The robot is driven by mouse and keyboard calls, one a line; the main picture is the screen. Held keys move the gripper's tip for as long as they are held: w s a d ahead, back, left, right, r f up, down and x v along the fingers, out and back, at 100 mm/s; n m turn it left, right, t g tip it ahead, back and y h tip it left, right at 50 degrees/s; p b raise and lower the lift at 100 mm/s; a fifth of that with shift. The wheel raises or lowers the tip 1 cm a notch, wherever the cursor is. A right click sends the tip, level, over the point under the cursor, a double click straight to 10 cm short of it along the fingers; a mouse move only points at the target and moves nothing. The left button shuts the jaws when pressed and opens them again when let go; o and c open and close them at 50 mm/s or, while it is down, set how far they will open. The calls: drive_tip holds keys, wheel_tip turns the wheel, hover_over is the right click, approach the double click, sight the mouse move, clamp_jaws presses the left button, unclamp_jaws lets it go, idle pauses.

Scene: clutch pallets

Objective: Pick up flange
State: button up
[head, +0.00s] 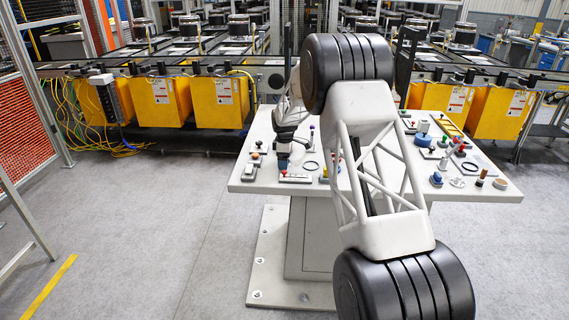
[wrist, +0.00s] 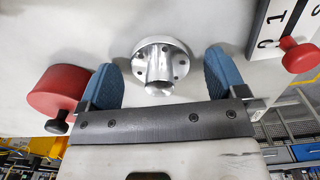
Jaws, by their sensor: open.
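The flange (wrist: 160,64) is a shiny silver metal disc with small bolt holes and a short round neck. It sits on the pale table top in the wrist view. My gripper (wrist: 163,76) is open, with one blue finger pad to the left of the flange and one to the right. The flange shows in the gap between the pads, apart from both. I cannot tell how far the fingertips are above the table. In the head view my gripper (head: 283,164) is low over the table's left part, and I cannot make out the flange there.
A red cylinder (wrist: 56,91) with a black knob is close beside the left finger. A numbered white plate (wrist: 265,28) and a red knob (wrist: 299,56) are to the right. The table (head: 245,184) holds several small parts. Yellow bins (head: 219,103) stand behind it.

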idle(0.4)
drive_tip(key=c, duration=1.2)
drive_tip(key=shift+r, duration=0.1)
drive_tip(key=shift+r, duration=0.8)
wheel_tip(320, 180, up, 2)
drive_tip(key=s+d, duration=0.1)
drive_tip(key=s, duration=0.4)
drive_tip(key=s+d, duration=0.1)
drive_tip(key=s, duration=0.4)
drive_tip(key=s+d+r, duration=0.1)
drive_tip(key=s+d, duration=0.1)
drive_tip(key=s, duration=0.3)
drive_tip(key=shift+s+r, duration=0.1)
drive_tip(key=shift+s, duration=0.1)
drive_tip(key=shift+w, duration=0.1)
